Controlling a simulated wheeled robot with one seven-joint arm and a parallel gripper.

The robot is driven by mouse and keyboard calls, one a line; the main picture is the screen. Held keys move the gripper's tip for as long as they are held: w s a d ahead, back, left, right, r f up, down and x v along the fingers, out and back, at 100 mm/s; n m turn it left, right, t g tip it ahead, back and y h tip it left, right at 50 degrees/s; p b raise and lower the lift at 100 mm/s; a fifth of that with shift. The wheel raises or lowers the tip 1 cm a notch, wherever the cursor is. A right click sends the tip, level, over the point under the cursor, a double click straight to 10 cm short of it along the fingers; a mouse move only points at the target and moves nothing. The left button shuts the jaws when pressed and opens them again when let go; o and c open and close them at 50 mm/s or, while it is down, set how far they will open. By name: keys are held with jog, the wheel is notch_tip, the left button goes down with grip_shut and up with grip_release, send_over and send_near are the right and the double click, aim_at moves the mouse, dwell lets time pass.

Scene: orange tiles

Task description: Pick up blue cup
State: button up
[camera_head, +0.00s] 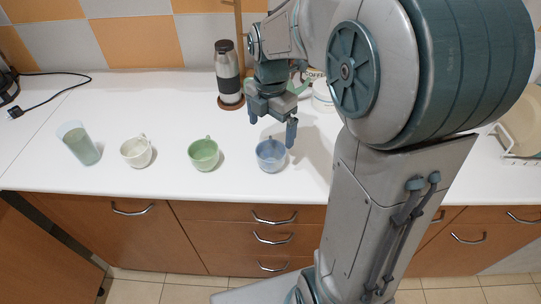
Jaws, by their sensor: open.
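The blue cup (270,157) stands upright on the white counter, near its front edge, at the right end of a row of cups. My gripper (272,126) is open and empty, its fingers pointing down. In the picture it is just above and slightly behind the blue cup, and the right fingertip shows beside the cup's upper right rim. I cannot tell from this one view whether the finger touches the cup. My arm comes in from the right and hides part of the counter behind it.
A green cup (204,154), a white cup (137,152) and a pale tumbler (80,145) stand to the left. A dark and silver bottle (228,74) stands behind my gripper. A canister (321,93) is partly hidden by my arm. A dish rack (520,143) is at right.

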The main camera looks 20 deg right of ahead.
send_over(271, 155)
jog(key=s, duration=0.2)
jog(key=f, duration=0.4)
jog(key=shift+w+a+f, duration=0.2)
jog(key=shift+a, duration=0.1)
jog(key=f, duration=0.2)
jog(key=s+f, duration=0.1)
jog(key=f, duration=0.1)
jog(key=shift+f, duration=0.15)
jog(key=shift+w+f, duration=0.1)
jog(key=shift+f, duration=0.35)
jog(key=c, duration=1.1)
